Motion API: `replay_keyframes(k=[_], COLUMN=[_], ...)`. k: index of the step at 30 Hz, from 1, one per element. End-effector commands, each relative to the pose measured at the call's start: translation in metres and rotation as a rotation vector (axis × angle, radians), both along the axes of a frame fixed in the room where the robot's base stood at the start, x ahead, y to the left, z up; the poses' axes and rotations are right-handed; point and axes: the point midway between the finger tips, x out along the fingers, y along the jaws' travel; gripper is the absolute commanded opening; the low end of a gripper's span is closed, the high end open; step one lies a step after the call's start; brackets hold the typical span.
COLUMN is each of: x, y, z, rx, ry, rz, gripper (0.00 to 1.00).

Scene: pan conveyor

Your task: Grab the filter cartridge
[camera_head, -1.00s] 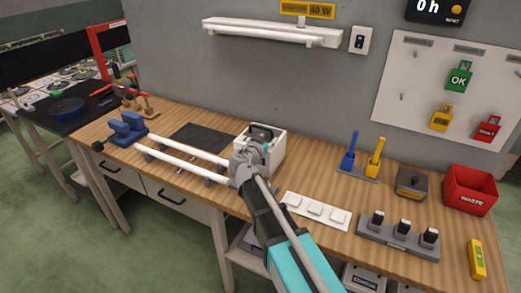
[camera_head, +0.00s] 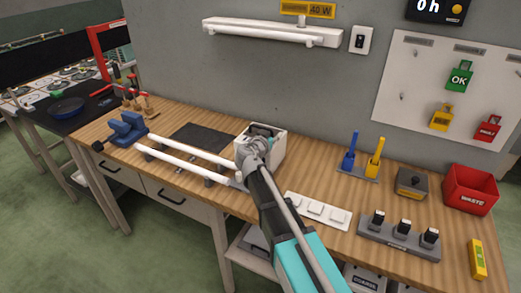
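My arm reaches from the bottom of the picture to a white box (camera_head: 272,146) on the wooden bench. My gripper (camera_head: 262,136) is at the box's open top, in front of it. Its fingers are small and mostly hidden behind my wrist, so I cannot tell whether they are open or shut. Something dark shows at the box opening, partly covered by my gripper. I cannot make out a filter cartridge for certain; whether one is inside the box is hidden.
Two white tubes (camera_head: 185,158) lie left of my arm, near a blue vise (camera_head: 127,130). To the right are a white plate with squares (camera_head: 316,211), a grey rack (camera_head: 398,239) with several dark pieces, blue and yellow tools, and a red waste bin (camera_head: 470,190).

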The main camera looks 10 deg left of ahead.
Motion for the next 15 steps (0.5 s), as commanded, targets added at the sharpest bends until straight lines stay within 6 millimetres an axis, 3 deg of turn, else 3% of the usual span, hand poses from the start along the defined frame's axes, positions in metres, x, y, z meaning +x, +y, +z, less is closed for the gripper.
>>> replay_keyframes(k=[1,7,15], x=[-0.0001,0.0000,0.0000], y=[0.0000,0.0001,0.0002], z=[0.0000,0.0000,0.0000], rx=[0.000,0.000,0.000], ry=[0.000,0.000,0.000], rz=[0.000,0.000,0.000], gripper=[0.39,0.02,0.00])
